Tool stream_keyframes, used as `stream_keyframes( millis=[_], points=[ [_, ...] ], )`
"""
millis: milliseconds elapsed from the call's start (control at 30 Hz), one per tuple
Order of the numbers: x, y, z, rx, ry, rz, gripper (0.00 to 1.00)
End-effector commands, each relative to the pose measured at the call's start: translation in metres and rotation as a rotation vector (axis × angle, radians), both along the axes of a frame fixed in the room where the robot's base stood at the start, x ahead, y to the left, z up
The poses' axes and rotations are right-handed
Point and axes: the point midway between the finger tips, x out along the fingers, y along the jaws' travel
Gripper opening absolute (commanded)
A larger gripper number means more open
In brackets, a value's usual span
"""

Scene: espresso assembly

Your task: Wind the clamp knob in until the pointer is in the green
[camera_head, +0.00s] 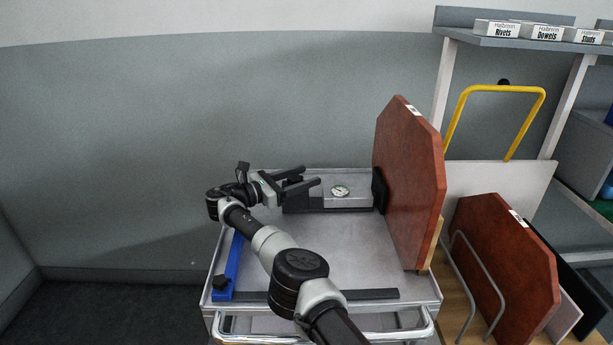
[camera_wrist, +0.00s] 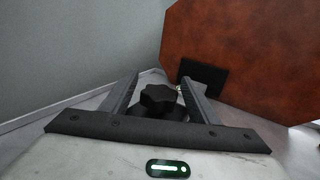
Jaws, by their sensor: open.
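The black lobed clamp knob (camera_wrist: 158,96) shows in the wrist view between the two fingers of my gripper (camera_wrist: 160,77). The fingers stand apart on either side of it; I cannot tell whether either touches it. In the head view my gripper (camera_head: 310,176) is open at the left end of the clamp, and its fingers largely hide the knob. A round white dial (camera_head: 340,191) sits on the grey clamp body (camera_head: 352,201); its pointer and green zone are too small to read. The black clamp pad (camera_head: 379,190) is at the face of the upright red-brown octagonal board (camera_head: 408,180).
The clamp is at the back of a metal cart top (camera_head: 350,250). More boards (camera_head: 505,260) stand in a rack at right. A grey wall is behind. The cart's middle is clear beneath my arm.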

Motion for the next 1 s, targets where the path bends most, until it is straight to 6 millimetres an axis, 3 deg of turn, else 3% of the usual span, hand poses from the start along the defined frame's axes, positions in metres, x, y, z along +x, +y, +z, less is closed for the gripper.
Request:
stream_keyframes(
  millis=[300,500,1000],
  points=[
    [-0.035,0.059,-0.001,0.0,0.0,0.002,0.55],
    [-0.05,0.084,-0.002,-0.001,-0.003,0.001,0.55],
    [-0.053,0.092,0.005,-0.003,-0.011,0.006,0.55]
  ],
)
